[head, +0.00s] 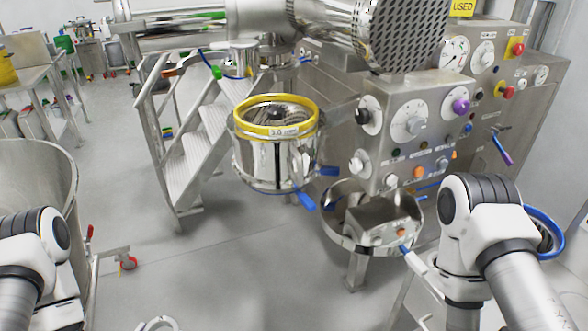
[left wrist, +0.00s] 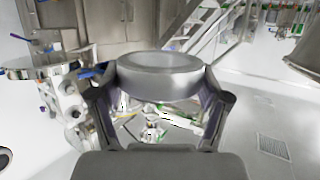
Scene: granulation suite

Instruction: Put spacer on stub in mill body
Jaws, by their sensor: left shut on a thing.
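The mill body (head: 274,165) is an upright steel cylinder with a yellow ring (head: 300,128) around its top, in the middle of the head view. Its mouth is open, and a dark metal stub (head: 278,112) shows inside. The spacer (left wrist: 160,83) is a short grey metal ring in the left wrist view. My left gripper (left wrist: 160,76) is shut on it, with one finger on each side. In the head view, only a pale curved piece (head: 157,323) shows at the bottom edge; I cannot tell whether it is spacer or gripper. My right gripper is out of view.
A control panel (head: 410,130) with knobs and gauges stands right of the mill body. A steel bowl-like part (head: 335,235) sits below it. Steel steps (head: 185,165) stand to the left. A large steel vessel (head: 40,170) is at far left. Floor before the mill body is clear.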

